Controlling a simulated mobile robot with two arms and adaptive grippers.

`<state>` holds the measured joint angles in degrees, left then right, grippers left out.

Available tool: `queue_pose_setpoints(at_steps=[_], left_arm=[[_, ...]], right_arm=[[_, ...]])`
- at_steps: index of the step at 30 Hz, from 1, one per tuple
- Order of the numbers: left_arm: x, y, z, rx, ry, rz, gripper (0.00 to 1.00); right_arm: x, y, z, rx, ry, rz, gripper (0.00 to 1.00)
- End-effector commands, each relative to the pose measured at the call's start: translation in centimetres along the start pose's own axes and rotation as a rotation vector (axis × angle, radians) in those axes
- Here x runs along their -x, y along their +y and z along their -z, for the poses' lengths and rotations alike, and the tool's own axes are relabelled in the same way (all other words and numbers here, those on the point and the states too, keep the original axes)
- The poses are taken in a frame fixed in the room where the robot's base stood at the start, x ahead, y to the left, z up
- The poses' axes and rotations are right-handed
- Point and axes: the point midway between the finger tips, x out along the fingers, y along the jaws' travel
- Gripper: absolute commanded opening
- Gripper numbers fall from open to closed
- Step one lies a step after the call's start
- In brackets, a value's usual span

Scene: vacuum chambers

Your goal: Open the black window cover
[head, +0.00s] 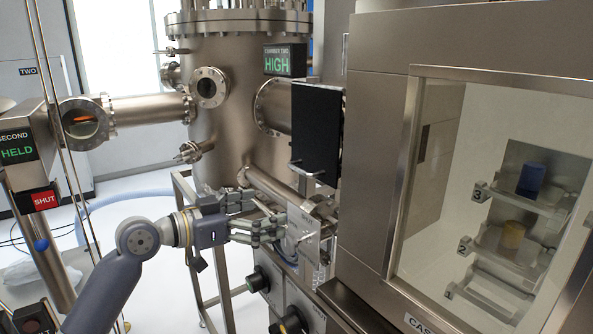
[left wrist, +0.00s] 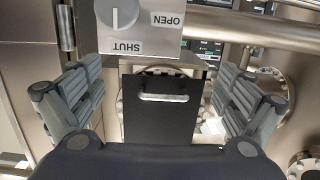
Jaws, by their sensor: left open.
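The black window cover (head: 317,132) is a flat upright panel in front of a port on the steel chamber, with a small metal handle (head: 306,171) near its lower edge. It shows upside down in the left wrist view (left wrist: 150,124), its pale bar handle (left wrist: 163,97) between my fingers in the picture. My left gripper (head: 268,214) is open and empty, below and left of the cover, apart from the handle. A plate with a knob marked OPEN and SHUT (left wrist: 140,30) is near my fingers, and its metal face (head: 305,237) shows in the head view. My right gripper is out of view.
A steel cabinet with a glass window (head: 490,200) fills the right side, with blue and yellow pieces on shelves inside. The chamber sign (head: 284,61) reads HIGH. Pipes and a frame crowd my left gripper. A sign at left reads HELD, and a red one (head: 44,199) reads SHUT.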

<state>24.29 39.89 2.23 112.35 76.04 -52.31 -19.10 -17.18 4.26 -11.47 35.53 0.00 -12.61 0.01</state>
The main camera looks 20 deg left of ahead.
Motion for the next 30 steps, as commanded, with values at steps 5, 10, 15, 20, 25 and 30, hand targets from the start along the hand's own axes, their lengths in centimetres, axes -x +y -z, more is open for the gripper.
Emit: queue_pose_setpoints(at_steps=[5, 10, 15, 20, 25, 30], left_arm=[[1.3, -1.6, 5.6, -0.007, 0.109, -0.006, 0.96], [0.3, -1.7, 6.7, -0.003, 0.125, -0.008, 0.96], [-2.7, -1.7, 7.3, -0.002, 0.125, -0.009, 0.96], [-5.8, -1.6, 7.5, -0.002, 0.124, -0.008, 0.96], [-8.1, -1.6, 7.6, -0.004, 0.122, -0.007, 0.96], [-9.1, -1.6, 7.5, -0.006, 0.121, -0.006, 0.96]], right_arm=[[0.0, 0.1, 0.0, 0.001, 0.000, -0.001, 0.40], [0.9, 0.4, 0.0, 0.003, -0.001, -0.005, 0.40], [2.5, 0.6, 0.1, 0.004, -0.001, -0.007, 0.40], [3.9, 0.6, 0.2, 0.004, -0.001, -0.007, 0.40], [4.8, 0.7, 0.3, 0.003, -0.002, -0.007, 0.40], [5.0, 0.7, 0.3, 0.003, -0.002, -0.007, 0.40]])
